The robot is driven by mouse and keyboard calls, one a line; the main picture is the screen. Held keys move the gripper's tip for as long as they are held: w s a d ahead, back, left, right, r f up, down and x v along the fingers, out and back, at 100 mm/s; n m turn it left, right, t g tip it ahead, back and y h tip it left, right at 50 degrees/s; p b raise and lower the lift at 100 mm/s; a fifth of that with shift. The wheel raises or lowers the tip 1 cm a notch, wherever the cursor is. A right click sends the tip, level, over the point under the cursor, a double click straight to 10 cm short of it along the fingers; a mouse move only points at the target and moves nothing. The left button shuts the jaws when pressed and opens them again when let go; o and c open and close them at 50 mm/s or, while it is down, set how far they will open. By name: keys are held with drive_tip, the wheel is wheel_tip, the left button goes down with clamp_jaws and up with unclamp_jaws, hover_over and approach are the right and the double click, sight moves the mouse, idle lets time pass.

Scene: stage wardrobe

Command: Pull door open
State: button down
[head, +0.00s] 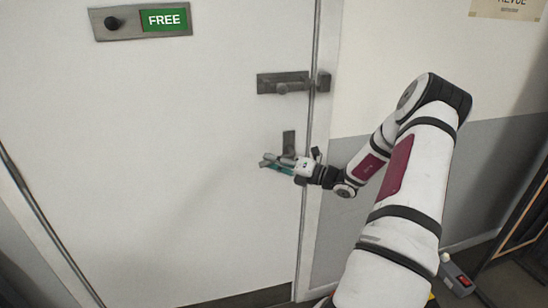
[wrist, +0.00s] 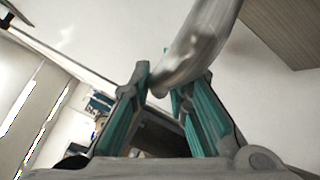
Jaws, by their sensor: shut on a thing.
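The white door (head: 170,170) fills the left and middle of the head view and looks closed or nearly so. Its grey handle plate (head: 288,138) sits near the right edge. My gripper (head: 280,163) is at this handle, reaching in from the right and hiding part of it. In the wrist view, the shiny metal handle (wrist: 198,42) runs down between the teal-padded fingers of my gripper (wrist: 165,95), which is shut on it. A sliding bolt (head: 283,83) is mounted above the handle, with a keeper (head: 323,81) on the frame; I cannot tell whether it is engaged.
A sign reading FREE (head: 164,20) is on the door's upper part. A two-tone wall (head: 375,75) with a poster (head: 508,8) stands to the right. A small grey box with a red part (head: 458,279) is low at the right, near a dark framed object (head: 515,225).

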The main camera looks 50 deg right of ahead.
drive_tip(key=shift+s+d+f+n+g+h+p, duration=0.1)
drive_tip(key=shift+d+f+n+g+h+p, duration=0.1)
drive_tip(key=shift+f+n+g+h+p, duration=0.3)
drive_tip(key=shift+s+d+f+n+g+h+p, duration=0.1)
drive_tip(key=shift+d+f+n+g+p, duration=0.15)
drive_tip(key=shift+n+g, duration=0.45)
drive_tip(key=shift+s+d+f+n+g+h, duration=0.1)
drive_tip(key=shift+d+f+n+g+h, duration=0.25)
drive_tip(key=shift+f+n+g, duration=0.3)
drive_tip(key=shift+r, duration=0.1)
